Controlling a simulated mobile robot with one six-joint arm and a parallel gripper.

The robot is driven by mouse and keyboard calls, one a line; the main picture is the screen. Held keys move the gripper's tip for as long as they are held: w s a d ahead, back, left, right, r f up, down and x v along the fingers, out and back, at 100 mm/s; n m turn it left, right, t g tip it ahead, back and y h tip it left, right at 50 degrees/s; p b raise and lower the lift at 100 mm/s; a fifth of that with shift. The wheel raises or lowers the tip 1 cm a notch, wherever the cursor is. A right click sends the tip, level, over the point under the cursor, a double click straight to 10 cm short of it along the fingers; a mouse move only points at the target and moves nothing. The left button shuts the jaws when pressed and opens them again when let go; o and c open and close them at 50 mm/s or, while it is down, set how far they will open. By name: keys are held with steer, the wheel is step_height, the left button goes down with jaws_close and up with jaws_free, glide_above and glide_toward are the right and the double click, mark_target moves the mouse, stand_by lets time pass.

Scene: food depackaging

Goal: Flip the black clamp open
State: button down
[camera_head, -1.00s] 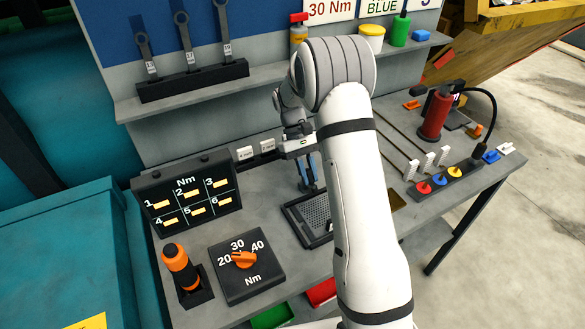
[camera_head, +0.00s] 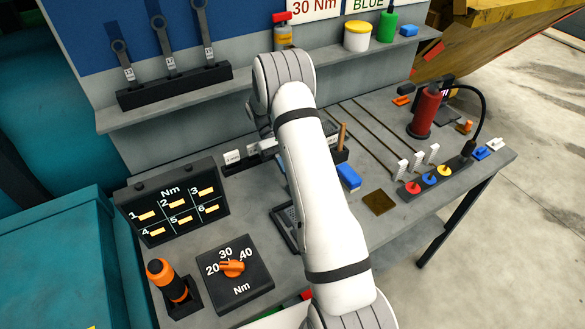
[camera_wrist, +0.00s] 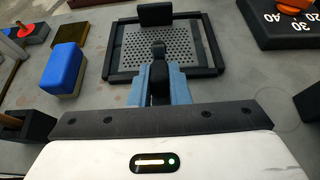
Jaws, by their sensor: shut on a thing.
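The black clamp (camera_wrist: 158,60) is a narrow dark piece at the near edge of a perforated plate in a black frame (camera_wrist: 112,45). My gripper (camera_wrist: 159,78) has blue fingers, one on each side of the clamp, and is shut on it. The fingers hide its lower part. In the head view, my white arm hides the gripper and the clamp, and only the left part of the plate's frame (camera_head: 283,235) shows.
A black block (camera_wrist: 155,15) stands at the frame's far edge. A blue-and-yellow block (camera_wrist: 64,70) lies left of the frame in the wrist view. The torque dial (camera_head: 233,272) and orange-topped tool (camera_head: 168,278) stand at the bench's front left. A red cylinder (camera_head: 424,112) stands right.

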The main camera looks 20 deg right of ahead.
steer(key=c, duration=1.4)
jaws_free()
steer(key=shift+w+f, duration=0.1)
steer(key=shift+w, duration=0.05)
steer(key=shift+c, duration=0.2)
steer(key=shift+o, duration=0.4)
